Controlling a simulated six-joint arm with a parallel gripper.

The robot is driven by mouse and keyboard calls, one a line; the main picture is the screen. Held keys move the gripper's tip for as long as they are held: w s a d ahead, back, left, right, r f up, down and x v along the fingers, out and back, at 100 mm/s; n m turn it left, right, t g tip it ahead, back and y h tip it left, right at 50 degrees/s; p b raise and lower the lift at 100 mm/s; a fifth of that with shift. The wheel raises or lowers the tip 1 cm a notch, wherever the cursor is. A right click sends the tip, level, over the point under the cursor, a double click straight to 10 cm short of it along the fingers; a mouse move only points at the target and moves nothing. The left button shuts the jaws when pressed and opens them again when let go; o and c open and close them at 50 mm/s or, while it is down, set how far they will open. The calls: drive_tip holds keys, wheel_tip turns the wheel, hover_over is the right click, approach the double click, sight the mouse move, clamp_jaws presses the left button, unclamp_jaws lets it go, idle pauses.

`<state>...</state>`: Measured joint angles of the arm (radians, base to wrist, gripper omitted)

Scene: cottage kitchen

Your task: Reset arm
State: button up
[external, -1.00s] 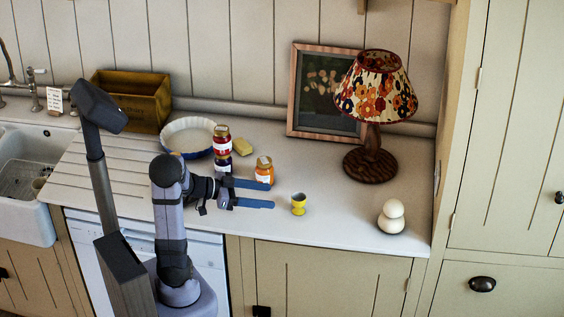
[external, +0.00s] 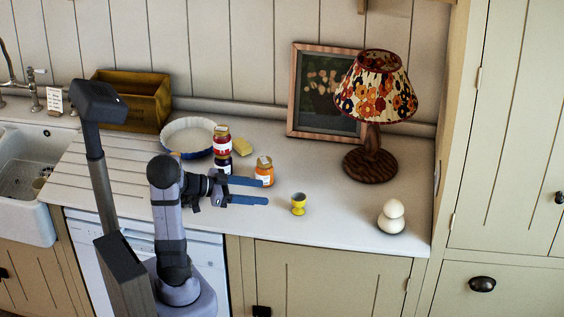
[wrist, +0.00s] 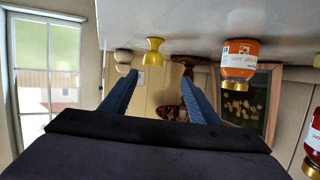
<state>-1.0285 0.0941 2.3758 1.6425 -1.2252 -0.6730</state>
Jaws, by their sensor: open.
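My gripper (external: 266,191) is open and empty, its two blue fingers pointing right above the front of the worktop. In the wrist view the fingers (wrist: 165,100) spread apart with nothing held between them. A yellow egg cup (external: 298,204) stands upright to the right of the fingertips, apart from them; it also shows in the wrist view (wrist: 153,48). An orange jar (external: 264,171) stands just behind the fingers. I cannot tell from the external view how high the fingers are above the worktop.
A lamp (external: 370,165) and a picture frame (external: 293,90) stand behind. Stacked white rounded objects (external: 391,217) are at right.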

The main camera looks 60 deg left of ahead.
drive_tip(key=w+a+r+n+y+p, duration=0.2)
drive_tip(key=w+a+y+p, duration=0.1)
drive_tip(key=w+y, duration=0.25)
drive_tip(key=s+d+f+n+g+p, duration=0.1)
drive_tip(key=s+d+f+g, duration=0.1)
drive_tip(key=s+d+g, duration=0.1)
drive_tip(key=s+d+f+n+g+y+p, duration=0.1)
drive_tip(key=s+d+f+g+p, duration=0.1)
drive_tip(key=s+d, duration=0.1)
drive_tip(key=s+d+f+n+g+p, duration=0.1)
drive_tip(key=s+d+g+p, duration=0.1)
drive_tip(key=d, duration=0.3)
drive_tip(key=shift+s+d+f+n+g, duration=0.15)
drive_tip(key=shift+s+f+n+g, duration=0.2)
drive_tip(key=shift+g, duration=0.45)
drive_tip(key=s+d+f+g, duration=0.1)
drive_tip(key=s+d+g, duration=0.1)
drive_tip(key=s, duration=0.3)
drive_tip(key=s+d+f+g+h, duration=0.1)
drive_tip(key=s+d+f+g, duration=0.1)
drive_tip(key=s+d, duration=0.3)
drive_tip(key=shift+s+m+g, duration=0.4)
drive_tip(key=shift+s+m, duration=0.05)
drive_tip(key=shift+s, duration=0.3)
drive_tip(key=shift+f, duration=0.1)
